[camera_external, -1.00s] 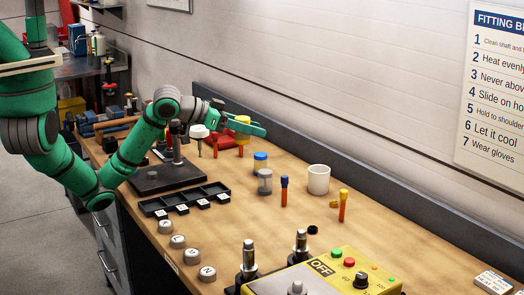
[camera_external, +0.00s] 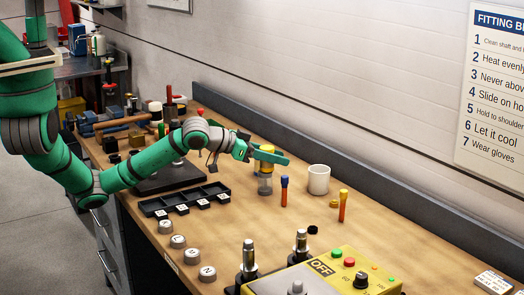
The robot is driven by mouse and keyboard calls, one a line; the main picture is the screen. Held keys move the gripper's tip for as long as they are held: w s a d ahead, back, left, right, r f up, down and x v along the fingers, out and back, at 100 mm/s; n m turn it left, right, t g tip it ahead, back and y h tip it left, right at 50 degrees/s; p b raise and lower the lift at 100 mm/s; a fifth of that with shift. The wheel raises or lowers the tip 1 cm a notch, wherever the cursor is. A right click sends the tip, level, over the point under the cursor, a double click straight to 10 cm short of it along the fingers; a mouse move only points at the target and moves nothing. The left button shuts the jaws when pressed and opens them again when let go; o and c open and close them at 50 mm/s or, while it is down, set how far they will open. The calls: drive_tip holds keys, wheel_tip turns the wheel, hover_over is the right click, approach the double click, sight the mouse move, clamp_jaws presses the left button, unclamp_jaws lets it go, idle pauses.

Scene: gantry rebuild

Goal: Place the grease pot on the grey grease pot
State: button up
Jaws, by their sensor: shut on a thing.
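My gripper (camera_external: 266,158) is shut on a yellow-lidded grease pot (camera_external: 266,168), held upright. The held pot is right over the grey grease pot (camera_external: 265,186), which stands on the wooden bench. Their outlines meet in this view; I cannot tell whether they touch or a small gap is left. The gripper fingers cover part of the held pot. The blue-lidded pot behind is hidden by the gripper and held pot.
A blue-topped orange tool (camera_external: 284,191) and a white mug (camera_external: 318,180) stand close on the right. A black compartment tray (camera_external: 160,205) lies to the left. A yellow control box (camera_external: 325,273) is at the front. Bench (camera_external: 400,215) at right is mostly clear.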

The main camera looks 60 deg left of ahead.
drive_tip(key=shift+f, duration=0.15)
drive_tip(key=o, duration=1.1)
drive_tip(key=shift+o, duration=0.2)
drive_tip(key=v, duration=1.2)
drive_tip(key=shift+r, duration=0.25)
